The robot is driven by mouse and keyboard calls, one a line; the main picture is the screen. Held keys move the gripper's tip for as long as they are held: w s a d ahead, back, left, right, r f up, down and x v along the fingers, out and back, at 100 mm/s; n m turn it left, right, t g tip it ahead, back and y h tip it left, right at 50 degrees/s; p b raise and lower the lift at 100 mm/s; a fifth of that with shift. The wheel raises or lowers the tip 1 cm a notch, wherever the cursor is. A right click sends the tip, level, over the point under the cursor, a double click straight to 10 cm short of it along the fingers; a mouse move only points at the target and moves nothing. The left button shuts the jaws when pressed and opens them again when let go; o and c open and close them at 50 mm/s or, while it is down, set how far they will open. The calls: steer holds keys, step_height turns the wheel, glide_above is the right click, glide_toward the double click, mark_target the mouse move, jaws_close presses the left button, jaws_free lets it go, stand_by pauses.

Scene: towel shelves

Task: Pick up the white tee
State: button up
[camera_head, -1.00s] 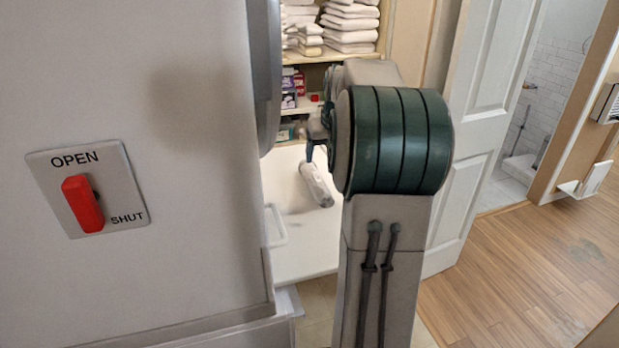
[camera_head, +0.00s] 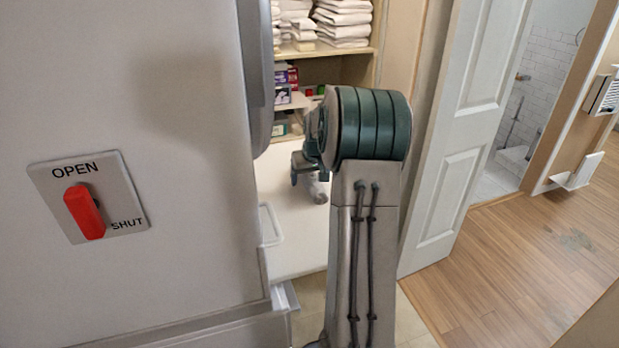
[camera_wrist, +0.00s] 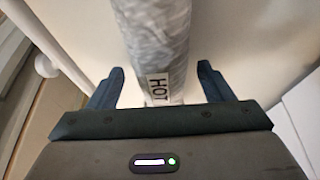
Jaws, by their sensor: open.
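I cannot single out a white tee for certain. A mottled grey-white cylinder (camera_wrist: 155,35) with a "HOT" label runs between my fingers in the wrist view, with a gap on each side. Part of it shows in the head view (camera_head: 319,194), over the white surface. My gripper (camera_wrist: 160,68) is open, its dark fingers apart on either side of the cylinder. White folded cloths (camera_head: 342,22) lie stacked on a shelf at the back; whether one is a tee cannot be told.
A large grey panel (camera_head: 185,120) with a red OPEN/SHUT lever (camera_head: 84,212) blocks the left. Small boxes (camera_head: 283,86) sit on a lower shelf. A white door (camera_head: 455,150) stands open at right, with clear wooden floor (camera_head: 500,265) beyond.

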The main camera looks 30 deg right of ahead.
steer(key=c, duration=1.1)
steer(key=shift+c, duration=0.2)
steer(key=shift+r, duration=0.15)
